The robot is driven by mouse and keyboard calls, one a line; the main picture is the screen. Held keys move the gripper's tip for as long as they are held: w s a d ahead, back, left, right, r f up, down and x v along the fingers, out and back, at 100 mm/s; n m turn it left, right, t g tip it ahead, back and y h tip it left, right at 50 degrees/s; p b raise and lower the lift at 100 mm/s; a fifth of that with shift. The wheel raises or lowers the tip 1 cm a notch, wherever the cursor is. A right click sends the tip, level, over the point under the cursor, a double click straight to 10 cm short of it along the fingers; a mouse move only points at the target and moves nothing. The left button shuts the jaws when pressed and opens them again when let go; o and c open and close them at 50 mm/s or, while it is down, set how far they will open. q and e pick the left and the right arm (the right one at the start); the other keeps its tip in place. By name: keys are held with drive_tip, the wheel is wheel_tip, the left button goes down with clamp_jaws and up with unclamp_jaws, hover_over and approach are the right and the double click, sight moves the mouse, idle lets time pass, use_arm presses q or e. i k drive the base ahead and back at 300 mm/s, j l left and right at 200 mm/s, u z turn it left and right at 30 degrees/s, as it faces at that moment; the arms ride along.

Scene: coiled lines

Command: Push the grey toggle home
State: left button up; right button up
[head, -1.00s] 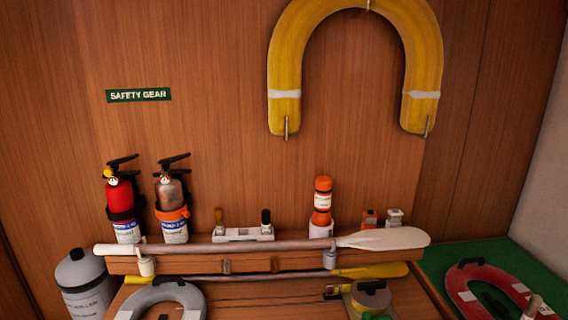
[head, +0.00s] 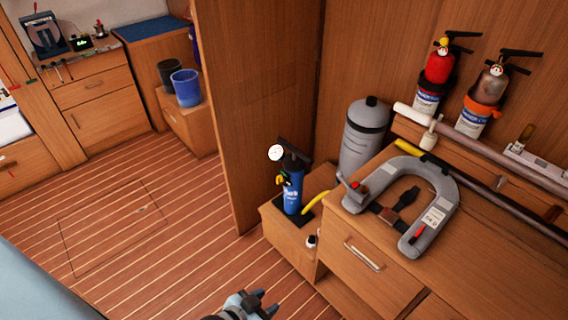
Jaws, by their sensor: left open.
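I cannot make out a grey toggle for certain in the head view. A grey horseshoe-shaped inflatable vest (head: 440,190) lies on the wooden bench top at the right, with a black buckle strap and small red pieces on it. My left gripper (head: 258,303) shows at the bottom edge, above the floor and in front of the low cabinet. It is open, its fingers are small and partly cut off by the frame, and it touches nothing that I can see. My right gripper is not in view.
A blue pump (head: 292,185) with a gauge and yellow hose stands on the low cabinet, beside a grey cylinder (head: 362,138). Fire extinguishers (head: 437,75) hang on the right wall. A wooden partition (head: 255,110) stands behind the pump. The plank floor (head: 150,235) at left is clear.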

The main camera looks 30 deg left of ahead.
sight(340, 173)
drive_tip(key=j+u, duration=0.2)
drive_tip(key=u, duration=0.15)
drive_tip(key=i+j, duration=0.1)
drive_tip(key=j, duration=1.75)
drive_tip(key=i+j, duration=0.15)
drive_tip(key=j, duration=0.8)
